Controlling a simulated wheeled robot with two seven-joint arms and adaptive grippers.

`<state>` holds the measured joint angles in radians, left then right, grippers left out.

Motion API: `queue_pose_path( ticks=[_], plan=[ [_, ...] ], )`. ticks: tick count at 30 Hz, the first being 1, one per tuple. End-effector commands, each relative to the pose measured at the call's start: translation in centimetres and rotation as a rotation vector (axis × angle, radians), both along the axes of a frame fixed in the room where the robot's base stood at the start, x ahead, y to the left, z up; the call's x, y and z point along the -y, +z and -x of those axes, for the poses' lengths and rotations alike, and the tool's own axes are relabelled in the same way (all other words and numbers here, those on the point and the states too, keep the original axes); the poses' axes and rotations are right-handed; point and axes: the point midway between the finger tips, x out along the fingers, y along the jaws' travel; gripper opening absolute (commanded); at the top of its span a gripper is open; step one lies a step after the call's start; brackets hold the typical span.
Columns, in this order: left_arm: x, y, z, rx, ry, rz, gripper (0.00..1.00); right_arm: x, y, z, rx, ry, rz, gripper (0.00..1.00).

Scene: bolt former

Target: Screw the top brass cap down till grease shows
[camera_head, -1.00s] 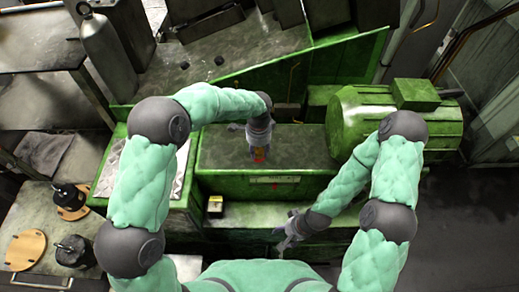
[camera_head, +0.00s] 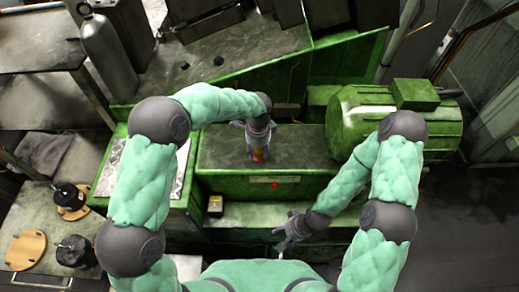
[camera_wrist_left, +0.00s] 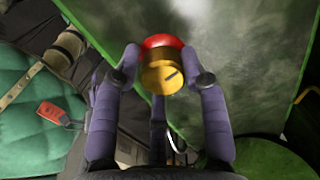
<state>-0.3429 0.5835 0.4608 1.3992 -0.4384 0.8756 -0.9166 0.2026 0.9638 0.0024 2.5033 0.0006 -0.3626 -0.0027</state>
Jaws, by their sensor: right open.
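The brass cap (camera_wrist_left: 162,77) shows in the left wrist view as a yellow cylinder with a dark slot-like mark on its face and a red part (camera_wrist_left: 162,42) beside it. My left gripper (camera_wrist_left: 163,66) has its fingers on both sides of the cap; whether they touch it is unclear. In the head view my left gripper (camera_head: 254,140) points down over the green machine's top, with a small red and yellow spot (camera_head: 258,155), part of the cap assembly, at its fingertips. My right gripper (camera_head: 284,240) is open and empty near the machine's front edge. No grease is discernible.
The green machine block (camera_head: 305,145) fills the middle. A green motor (camera_head: 395,118) stands to its right. A grey cylinder (camera_head: 108,55) is at the upper left. Round wooden boards (camera_head: 27,250) and black fittings (camera_head: 75,250) lie on the left bench. A small yellow-topped box (camera_head: 215,205) sits near the front.

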Motion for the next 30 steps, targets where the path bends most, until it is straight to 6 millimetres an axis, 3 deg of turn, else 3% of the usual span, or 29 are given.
queue_pose_path(
  ticks=[2,14,17,30],
  plan=[
    [-0.2,-0.4,0.3,-0.01,0.001,-0.004,0.63,0.0,0.0,0.0,0.0,0.0,0.0,0.69],
    [0.1,0.5,-0.1,0.003,0.003,0.004,0.63,0.0,0.0,0.0,0.0,0.0,0.0,0.69],
    [0.1,1.6,-0.1,0.004,0.003,0.004,0.63,0.0,0.0,0.0,0.0,0.0,0.0,0.69],
    [-0.1,9.7,-0.1,0.002,0.004,0.003,0.63,0.0,0.0,0.0,0.0,0.0,0.0,0.69]
  ],
)
